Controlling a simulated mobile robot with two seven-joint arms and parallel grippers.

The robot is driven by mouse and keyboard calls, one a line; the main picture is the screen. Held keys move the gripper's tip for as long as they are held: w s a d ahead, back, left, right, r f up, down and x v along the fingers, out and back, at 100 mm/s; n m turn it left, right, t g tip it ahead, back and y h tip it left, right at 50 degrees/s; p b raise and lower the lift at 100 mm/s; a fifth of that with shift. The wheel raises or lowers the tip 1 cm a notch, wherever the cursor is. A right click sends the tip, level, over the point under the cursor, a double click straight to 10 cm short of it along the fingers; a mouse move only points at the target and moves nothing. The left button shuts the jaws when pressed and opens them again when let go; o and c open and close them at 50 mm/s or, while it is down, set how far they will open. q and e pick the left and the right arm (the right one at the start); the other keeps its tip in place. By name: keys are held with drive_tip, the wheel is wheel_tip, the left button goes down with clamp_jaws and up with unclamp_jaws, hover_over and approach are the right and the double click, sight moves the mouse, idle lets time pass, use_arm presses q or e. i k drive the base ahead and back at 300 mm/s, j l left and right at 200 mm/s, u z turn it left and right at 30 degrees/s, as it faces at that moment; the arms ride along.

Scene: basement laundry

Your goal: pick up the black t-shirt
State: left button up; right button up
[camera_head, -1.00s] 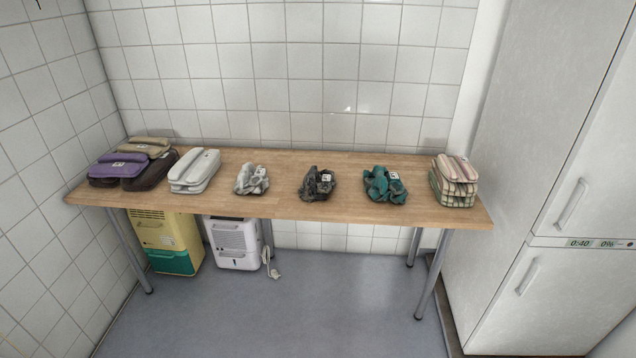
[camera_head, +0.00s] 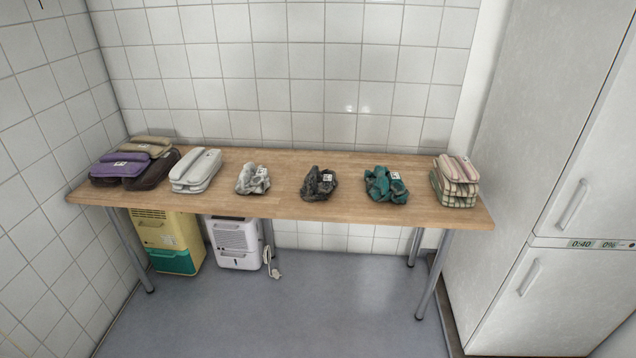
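A crumpled black t-shirt (camera_head: 319,184) with a small white tag lies on the middle of the wooden table (camera_head: 285,206). A crumpled light grey garment (camera_head: 252,179) lies to its left, and a crumpled teal garment (camera_head: 385,185) lies to its right, both apart from it. Neither of my grippers is in view.
Folded purple (camera_head: 120,166), brown and beige cloths sit at the table's left end, beside a white folded stack (camera_head: 195,170). A striped folded stack (camera_head: 455,182) is at the right end. A tall white cabinet (camera_head: 540,180) stands right. Two appliances stand underneath. The floor in front is clear.

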sight(318, 184)
drive_tip(key=i+l, duration=0.1)
drive_tip(key=i, duration=0.75)
